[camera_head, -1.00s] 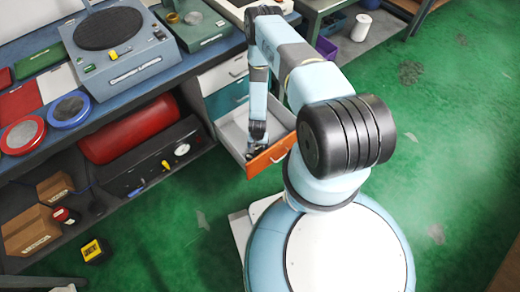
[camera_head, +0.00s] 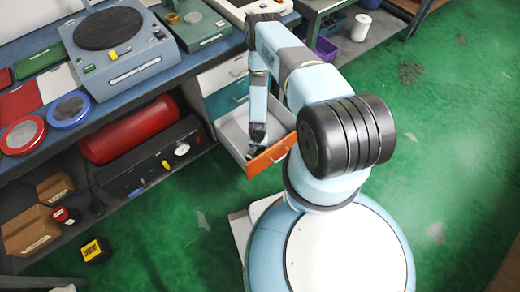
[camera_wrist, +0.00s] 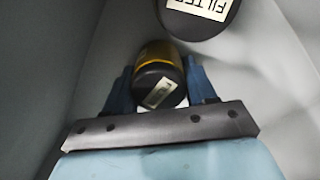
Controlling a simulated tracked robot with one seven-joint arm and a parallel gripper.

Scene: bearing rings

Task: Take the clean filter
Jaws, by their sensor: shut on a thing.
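The orange-fronted drawer (camera_head: 272,153) is pulled open, and my gripper (camera_head: 254,150) reaches down into it. In the wrist view, my gripper (camera_wrist: 160,85) is shut on a yellow filter (camera_wrist: 158,50) with a black end and a pale label, which is between its two dark blue fingers. A second filter (camera_wrist: 200,22), with a dark end and a label reading "FILTE…", lies just beyond it to the upper right, partly cut off by the frame. The label on the held filter is too blurred to read, and I cannot tell which filter is clean.
The grey drawer walls (camera_wrist: 35,70) stand close on both sides of my gripper. The workbench (camera_head: 110,118) with a grey machine (camera_head: 120,45) is to the left. A red tank (camera_head: 130,128) lies beneath it. Green floor (camera_head: 440,130) is open to the right.

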